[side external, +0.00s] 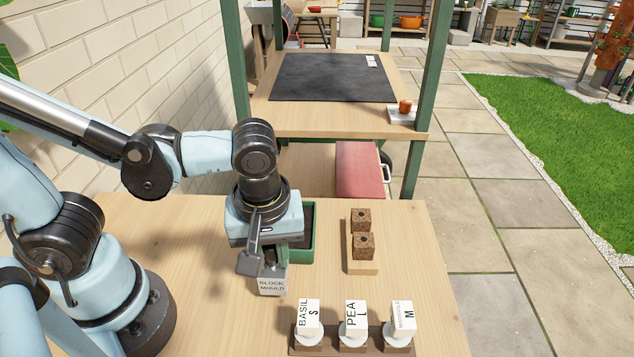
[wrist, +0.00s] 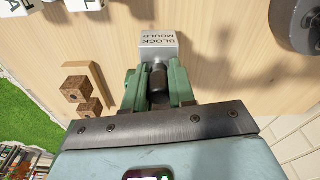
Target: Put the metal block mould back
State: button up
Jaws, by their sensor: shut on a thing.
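The metal block mould (side external: 271,286) is a silver-grey box lettered "BLOCK MOULD". It hangs upright below my gripper (side external: 265,258), over the front middle of the wooden table. In the wrist view, the mould (wrist: 158,46) shows just beyond the fingertips. My gripper (wrist: 157,90) has its two green fingers shut on the mould's dark handle (wrist: 158,78). I cannot tell whether the mould's base touches the table.
A green tray (side external: 308,252) is partly hidden behind my gripper. To its right, two brown soil blocks (side external: 362,243) sit on a small wooden board (side external: 362,268). Labelled seed holders (side external: 351,330) stand at the front edge.

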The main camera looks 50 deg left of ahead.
jog(key=shift+f, duration=1.25)
jog(key=o, duration=0.9)
jog(key=shift+f, duration=0.15)
